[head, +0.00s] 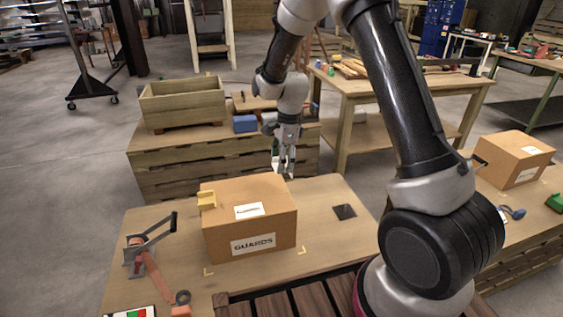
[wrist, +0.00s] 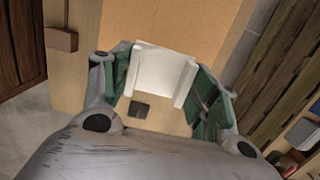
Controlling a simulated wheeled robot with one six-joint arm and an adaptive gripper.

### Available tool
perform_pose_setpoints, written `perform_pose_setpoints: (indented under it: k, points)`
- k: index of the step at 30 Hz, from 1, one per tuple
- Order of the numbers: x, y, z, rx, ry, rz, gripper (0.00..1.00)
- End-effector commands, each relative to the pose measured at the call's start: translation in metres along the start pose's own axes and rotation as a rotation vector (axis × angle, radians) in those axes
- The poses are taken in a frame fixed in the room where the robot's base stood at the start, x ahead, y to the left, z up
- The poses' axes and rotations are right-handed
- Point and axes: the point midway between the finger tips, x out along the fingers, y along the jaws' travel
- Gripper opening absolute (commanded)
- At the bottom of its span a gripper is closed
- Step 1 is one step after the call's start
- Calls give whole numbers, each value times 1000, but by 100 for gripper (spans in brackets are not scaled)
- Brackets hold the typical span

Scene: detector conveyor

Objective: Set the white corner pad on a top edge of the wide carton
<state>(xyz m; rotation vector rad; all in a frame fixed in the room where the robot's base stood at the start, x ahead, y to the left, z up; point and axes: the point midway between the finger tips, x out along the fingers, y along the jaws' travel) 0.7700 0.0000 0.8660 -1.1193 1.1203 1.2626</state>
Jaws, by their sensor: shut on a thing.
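The wide carton (head: 225,232), brown with a "GUARDS" label, stands upright on the near table. A yellowish corner pad (head: 206,199) sits on its top left edge. My gripper (head: 285,168) points down just behind the carton's far top edge, right of its middle. In the wrist view my gripper (wrist: 160,95), with green-lined fingers, is shut on the white corner pad (wrist: 162,72), an angled piece held between them. An orange-brown surface, probably the carton top (wrist: 185,22), lies beyond the pad. In the head view the pad is hard to make out.
A dark square (head: 344,211) lies on the near table (head: 330,245) right of the carton. A wooden crate (head: 183,102) and blue box (head: 245,123) stand behind. Another carton (head: 515,157) stands at right.

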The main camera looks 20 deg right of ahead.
Motion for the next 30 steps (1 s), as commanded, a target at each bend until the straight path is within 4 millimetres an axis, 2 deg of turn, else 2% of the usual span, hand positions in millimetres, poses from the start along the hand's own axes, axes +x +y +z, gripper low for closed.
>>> perform_pose_setpoints:
  k: [13,24,30]
  points:
    - [5,0,-1,0,1,1,35]
    - [38,0,-5,-1,2,2,35]
    - [48,0,-6,0,1,0,35]
